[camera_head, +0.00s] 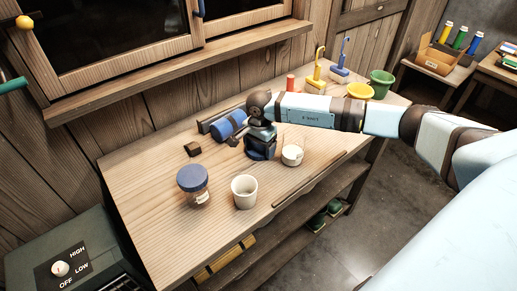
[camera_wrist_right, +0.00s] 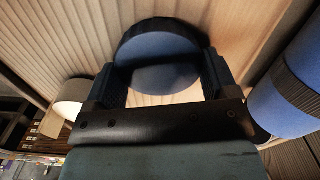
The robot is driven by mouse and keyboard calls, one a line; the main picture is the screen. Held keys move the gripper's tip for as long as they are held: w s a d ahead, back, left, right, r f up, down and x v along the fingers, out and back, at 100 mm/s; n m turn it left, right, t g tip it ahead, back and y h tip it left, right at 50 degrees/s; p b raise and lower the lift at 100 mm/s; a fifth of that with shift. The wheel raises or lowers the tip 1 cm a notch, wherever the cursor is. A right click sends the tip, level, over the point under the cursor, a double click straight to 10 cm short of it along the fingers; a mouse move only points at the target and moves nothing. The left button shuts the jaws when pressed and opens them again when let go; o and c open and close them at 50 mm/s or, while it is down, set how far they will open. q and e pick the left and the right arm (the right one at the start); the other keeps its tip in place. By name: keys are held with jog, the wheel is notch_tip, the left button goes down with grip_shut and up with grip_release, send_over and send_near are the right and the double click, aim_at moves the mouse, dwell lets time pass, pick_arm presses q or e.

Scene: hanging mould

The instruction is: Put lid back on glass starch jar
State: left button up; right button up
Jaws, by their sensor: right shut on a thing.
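My right gripper (camera_head: 260,148) is low over the middle of the bench, pointing down. It is shut on a round blue lid (camera_wrist_right: 158,62), which shows between the fingers in the right wrist view. The lid's lower edge is close to the bench top; I cannot tell whether it touches. Just right of the gripper stands a small clear glass jar (camera_head: 292,156) with white contents, upright and with no lid on it. It seems to be the pale round thing at left in the right wrist view (camera_wrist_right: 68,95). My left gripper is out of view.
A blue-lidded jar (camera_head: 194,186) and a white cup (camera_head: 244,191) stand at the front of the bench (camera_head: 150,220). Yellow (camera_head: 360,91) and green (camera_head: 381,82) pots stand at the far end.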

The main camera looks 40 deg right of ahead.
aim_at(259, 147)
pick_arm(q)
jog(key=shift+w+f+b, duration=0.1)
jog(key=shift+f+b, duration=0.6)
jog(key=shift+b, duration=0.25)
pick_arm(e)
notch_tip(259, 147, up, 20)
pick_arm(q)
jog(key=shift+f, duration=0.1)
pick_arm(e)
jog(key=s+a+f+n, duration=0.1)
jog(key=a+f+n, duration=0.7)
jog(key=a+n, duration=0.5)
jog(key=shift+n, duration=0.7)
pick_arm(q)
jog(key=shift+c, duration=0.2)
